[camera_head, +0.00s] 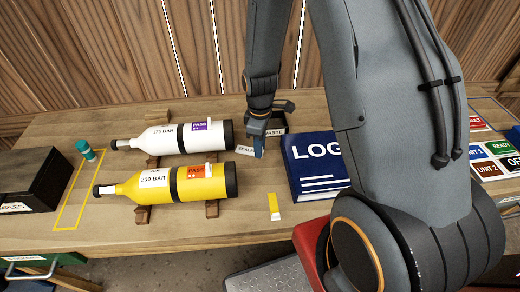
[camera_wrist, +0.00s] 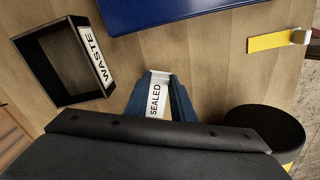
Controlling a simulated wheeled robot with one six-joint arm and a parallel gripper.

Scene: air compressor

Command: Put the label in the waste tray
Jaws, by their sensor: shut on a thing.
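A white label (camera_wrist: 157,98) reading SEALED is between the blue fingertips of my gripper (camera_wrist: 160,100) in the wrist view. My gripper is shut on it. In the head view my gripper (camera_head: 258,145) points down over the table, with the label (camera_head: 243,150) showing at its left. The black waste tray (camera_wrist: 33,68), marked WASTE, is at the upper left of the wrist view, open-topped and apart from the label. In the head view the tray (camera_head: 287,108) stands just behind my gripper, partly hidden by it. Its inside looks empty in the wrist view.
A blue LOG binder (camera_head: 312,165) lies right of my gripper. A white cylinder (camera_head: 170,138) and a yellow cylinder (camera_head: 155,188) lie on wooden cradles to the left. A yellow and white tag (camera_head: 274,207) lies near the front edge.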

